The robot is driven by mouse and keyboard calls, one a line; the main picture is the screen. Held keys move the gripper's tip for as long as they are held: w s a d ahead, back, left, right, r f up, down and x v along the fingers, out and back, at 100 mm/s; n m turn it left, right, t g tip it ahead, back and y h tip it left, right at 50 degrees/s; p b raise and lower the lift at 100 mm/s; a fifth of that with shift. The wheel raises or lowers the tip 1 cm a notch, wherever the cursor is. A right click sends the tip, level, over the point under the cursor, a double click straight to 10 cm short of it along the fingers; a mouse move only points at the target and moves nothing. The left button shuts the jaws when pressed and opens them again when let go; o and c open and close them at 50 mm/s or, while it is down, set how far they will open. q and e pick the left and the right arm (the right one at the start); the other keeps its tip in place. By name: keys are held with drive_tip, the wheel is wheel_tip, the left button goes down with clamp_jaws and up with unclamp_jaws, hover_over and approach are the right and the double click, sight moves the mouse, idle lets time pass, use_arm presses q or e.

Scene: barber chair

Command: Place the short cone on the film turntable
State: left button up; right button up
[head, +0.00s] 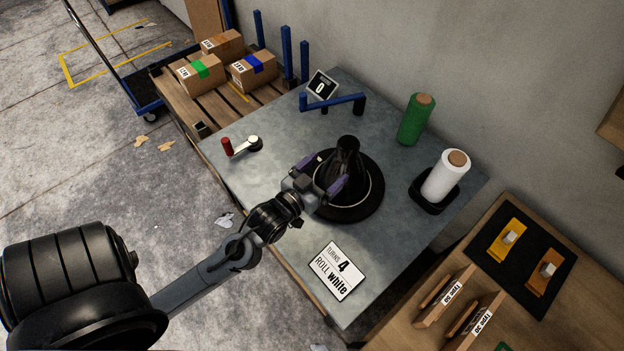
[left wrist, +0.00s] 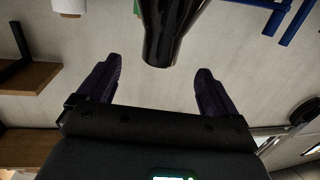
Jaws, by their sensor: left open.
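The short cone (head: 347,158) is glossy black and stands with its narrow end up on the round black film turntable (head: 372,202). My left gripper (head: 321,175) is open, its two purple fingers pointing at the cone from the left. In the left wrist view, the cone (left wrist: 168,40) lies just beyond the open fingertips (left wrist: 160,72), with a gap on both sides. Its narrow end faces the gripper, and the fingers do not grip it. The gripper hides part of the turntable's left side in the head view. My right gripper is not in view.
A green roll (head: 416,120) and a white roll (head: 446,175) stand at the back right of the grey table. A sign (head: 337,270) lies in front. Wrapped boxes (head: 255,69) sit on a pallet.

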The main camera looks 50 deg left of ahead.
use_arm(q)
drive_tip(key=s+d+f+m+g+h, duration=0.1)
drive_tip(key=s+d+f+g, duration=0.2)
drive_tip(key=s+g, duration=0.1)
drive_tip(key=s+d+f+m+g+h, duration=0.1)
drive_tip(key=s+d+f+g, duration=0.2)
drive_tip(key=s, duration=0.3)
drive_tip(key=s+d+f+m+g+h, duration=0.1)
drive_tip(key=s+d+f+g, duration=0.3)
drive_tip(key=s+g, duration=0.1)
drive_tip(key=shift+s+f+m+g, duration=0.25)
drive_tip(key=shift+s+m+g, duration=0.15)
drive_tip(key=shift+s, duration=0.05)
drive_tip(key=shift+s+d+g, duration=0.15)
drive_tip(key=shift+s+g, duration=0.15)
drive_tip(key=shift+s, duration=0.3)
wheel_tip(320, 180, up, 38)
drive_tip(key=p, duration=3.7)
drive_tip(key=shift+f+p, duration=0.15)
drive_tip(key=shift+p, duration=0.25)
